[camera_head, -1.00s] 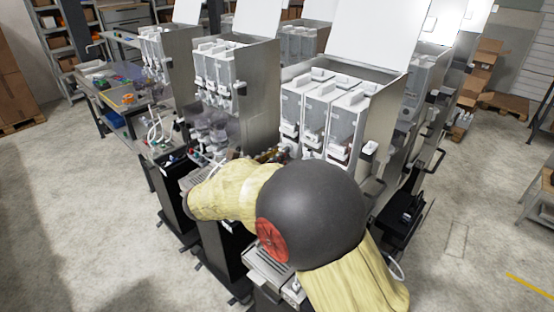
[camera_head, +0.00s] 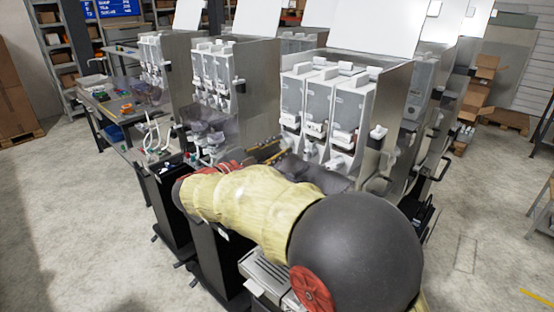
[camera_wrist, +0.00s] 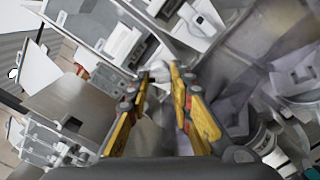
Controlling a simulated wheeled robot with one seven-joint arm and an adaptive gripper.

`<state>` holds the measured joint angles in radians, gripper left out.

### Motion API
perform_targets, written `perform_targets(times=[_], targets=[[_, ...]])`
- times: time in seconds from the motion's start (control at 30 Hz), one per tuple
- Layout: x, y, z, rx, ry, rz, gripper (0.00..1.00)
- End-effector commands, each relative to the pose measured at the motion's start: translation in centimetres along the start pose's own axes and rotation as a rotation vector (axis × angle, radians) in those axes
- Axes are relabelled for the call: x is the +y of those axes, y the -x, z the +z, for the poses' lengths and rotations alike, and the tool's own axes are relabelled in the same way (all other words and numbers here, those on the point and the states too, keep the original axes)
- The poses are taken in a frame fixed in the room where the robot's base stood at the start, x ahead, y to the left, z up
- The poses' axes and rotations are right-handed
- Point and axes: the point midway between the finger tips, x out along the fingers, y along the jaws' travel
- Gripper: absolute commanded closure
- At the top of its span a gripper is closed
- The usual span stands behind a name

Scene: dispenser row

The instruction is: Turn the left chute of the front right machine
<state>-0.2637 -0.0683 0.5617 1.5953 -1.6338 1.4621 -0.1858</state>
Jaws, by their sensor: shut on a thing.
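The front right machine (camera_head: 396,105) is a steel dispenser with its lid up and three clear canisters side by side. Its left canister (camera_head: 292,98) has a white fitting below, near my gripper's yellow fingers (camera_head: 268,152). My arm crosses in front of the machine's lower part and hides much of it. In the wrist view, my gripper (camera_wrist: 159,74) has its two yellow fingers converging on a small pale piece, the left chute (camera_wrist: 159,68), and is shut on it. The fingers cover most of the chute, so its angle cannot be told.
Another dispenser (camera_head: 258,85) stands close on the left, with a narrow gap between. A metal drip tray (camera_head: 266,272) lies below my arm. A cluttered workbench (camera_head: 100,90) is at the far left. The floor (camera_head: 80,215) at left is clear.

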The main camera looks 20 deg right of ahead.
Motion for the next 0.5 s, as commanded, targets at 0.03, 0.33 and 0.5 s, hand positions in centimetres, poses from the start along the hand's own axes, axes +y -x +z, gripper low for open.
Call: perform_targets(times=[0.03, 0.33, 0.5], targets=[[-0.52, 0.01, -0.42, 0.001, -0.043, -0.001, 1.00], [-0.53, 0.01, -0.44, 0.001, -0.324, -0.002, 1.00], [-0.50, 0.01, -0.42, 0.001, -0.463, -0.002, 1.00]])
